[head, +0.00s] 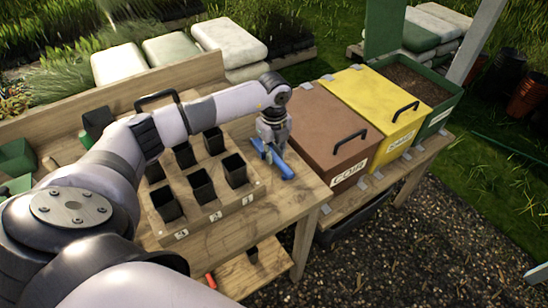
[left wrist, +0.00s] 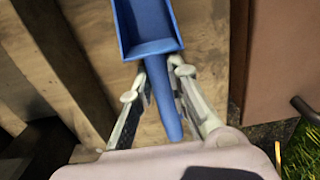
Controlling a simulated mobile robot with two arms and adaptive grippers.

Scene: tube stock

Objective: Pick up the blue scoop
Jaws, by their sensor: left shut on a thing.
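The blue scoop (head: 282,166) lies at the right end of the wooden bench, beside the brown bin. In the left wrist view the scoop (left wrist: 150,28) shows its open tray at the top and its handle running down between my fingers. My left gripper (head: 270,143) points down at the scoop, and in the left wrist view the gripper (left wrist: 158,92) has its fingers on both sides of the handle, shut on it. I cannot tell whether the scoop is clear of the bench top. My right gripper is not in view.
A wooden rack (head: 240,199) with several black pots stands left of the scoop. The brown bin (head: 318,136) marked COIR, a yellow bin (head: 377,95) and a green-edged bin (head: 448,108) stand to the right. Bare bench lies in front of the scoop.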

